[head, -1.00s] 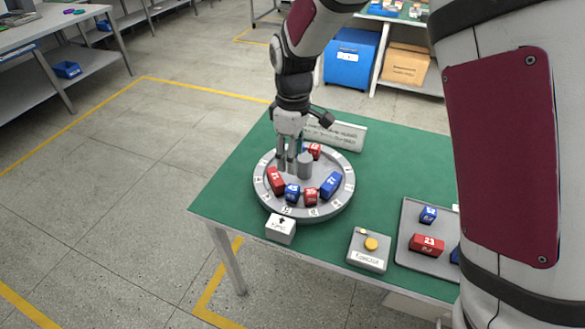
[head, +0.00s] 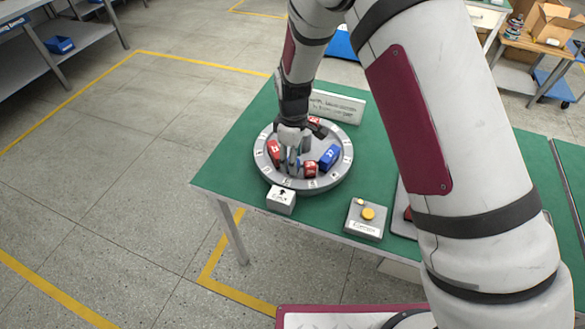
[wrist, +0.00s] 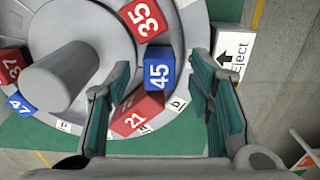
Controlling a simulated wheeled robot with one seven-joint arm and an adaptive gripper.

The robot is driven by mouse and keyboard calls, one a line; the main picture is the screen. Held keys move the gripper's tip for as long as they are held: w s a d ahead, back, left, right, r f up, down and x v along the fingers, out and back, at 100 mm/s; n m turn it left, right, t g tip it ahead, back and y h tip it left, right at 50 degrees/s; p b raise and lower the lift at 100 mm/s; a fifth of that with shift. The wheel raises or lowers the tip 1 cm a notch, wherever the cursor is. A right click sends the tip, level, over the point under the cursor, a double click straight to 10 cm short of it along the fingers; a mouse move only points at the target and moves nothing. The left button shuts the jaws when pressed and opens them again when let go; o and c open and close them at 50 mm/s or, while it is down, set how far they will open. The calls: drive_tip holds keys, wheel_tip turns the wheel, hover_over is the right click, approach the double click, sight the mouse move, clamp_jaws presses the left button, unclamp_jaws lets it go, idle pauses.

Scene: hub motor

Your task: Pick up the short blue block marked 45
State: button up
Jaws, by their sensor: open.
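The short blue block marked 45 (wrist: 160,72) sits on the round grey turntable (wrist: 190,25) in the wrist view, its numbered face toward the camera. It lies between the fingertips of my gripper (wrist: 160,78), with a gap on each side. My gripper is open and empty. In the head view my gripper (head: 292,163) points down at the front of the turntable (head: 340,174) and largely hides the block. A red block marked 35 (wrist: 146,20) is beside it above, and a red block marked 21 (wrist: 136,116) is below it, partly behind the left finger.
A grey central post (wrist: 60,78) rises close to my left finger. A white box marked Eject (wrist: 232,50) stands beside the turntable. A long blue block (head: 329,157) lies on the turntable's right. A box with a yellow button (head: 367,214) stands on the green table.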

drive_tip(key=shift+d+f, duration=0.1)
drive_tip(key=shift+f, duration=1.3)
drive_tip(key=shift+c, duration=0.3)
clamp_jaws()
drive_tip(key=shift+r, duration=0.1)
